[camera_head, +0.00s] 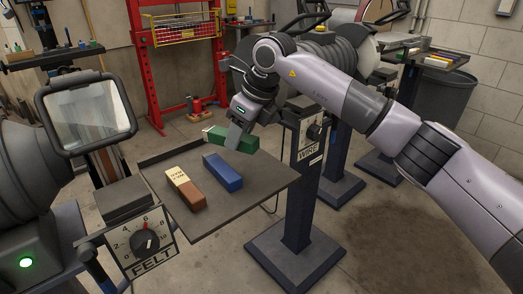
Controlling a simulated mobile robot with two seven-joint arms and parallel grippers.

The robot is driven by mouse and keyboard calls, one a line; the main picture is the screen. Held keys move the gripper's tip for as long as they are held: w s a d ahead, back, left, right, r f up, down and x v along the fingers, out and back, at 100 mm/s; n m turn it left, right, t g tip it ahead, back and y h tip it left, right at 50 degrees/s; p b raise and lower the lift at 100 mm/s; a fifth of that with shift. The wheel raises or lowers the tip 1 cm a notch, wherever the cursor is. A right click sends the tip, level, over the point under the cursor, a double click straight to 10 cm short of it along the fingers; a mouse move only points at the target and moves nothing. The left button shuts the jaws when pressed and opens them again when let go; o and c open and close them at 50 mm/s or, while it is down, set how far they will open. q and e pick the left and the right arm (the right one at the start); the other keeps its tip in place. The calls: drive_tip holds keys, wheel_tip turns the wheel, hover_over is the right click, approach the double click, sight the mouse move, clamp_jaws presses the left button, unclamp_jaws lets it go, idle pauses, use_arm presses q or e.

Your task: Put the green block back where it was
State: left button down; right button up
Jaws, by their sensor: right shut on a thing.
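The green block (218,137) is at the back edge of a dark flat tray (255,190) in the head view. My right gripper (236,135) is shut on the green block, and its fingers hide part of it. I cannot tell whether the block touches the tray. A blue block (223,172) lies on the tray just in front of it. A brown and cream block with lettering (186,188) lies to the left of the blue one. My left gripper is not in view.
A machine with a clear shield (92,110) and a FELT dial box (143,240) stand at the left. A pedestal with a WIRE box (308,140) stands behind the tray's right side. The tray's right part is bare.

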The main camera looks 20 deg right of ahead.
hover_over(256, 162)
drive_tip(key=s, duration=0.1)
drive_tip(key=shift+s+d+f, duration=0.1)
drive_tip(key=shift+d+f, duration=0.1)
drive_tip(key=shift+f, duration=0.4)
drive_tip(key=shift+d+f, duration=0.2)
drive_tip(key=shift+f, duration=0.35)
wheel_tip(256, 162, down, 4)
drive_tip(key=shift+f+b, duration=0.15)
drive_tip(key=shift+b, duration=0.25)
drive_tip(key=shift+d+f, duration=0.15)
drive_tip(key=shift+f, duration=0.05)
drive_tip(key=o, duration=1.1)
drive_tip(key=shift+f, duration=0.1)
drive_tip(key=shift+c, duration=0.2)
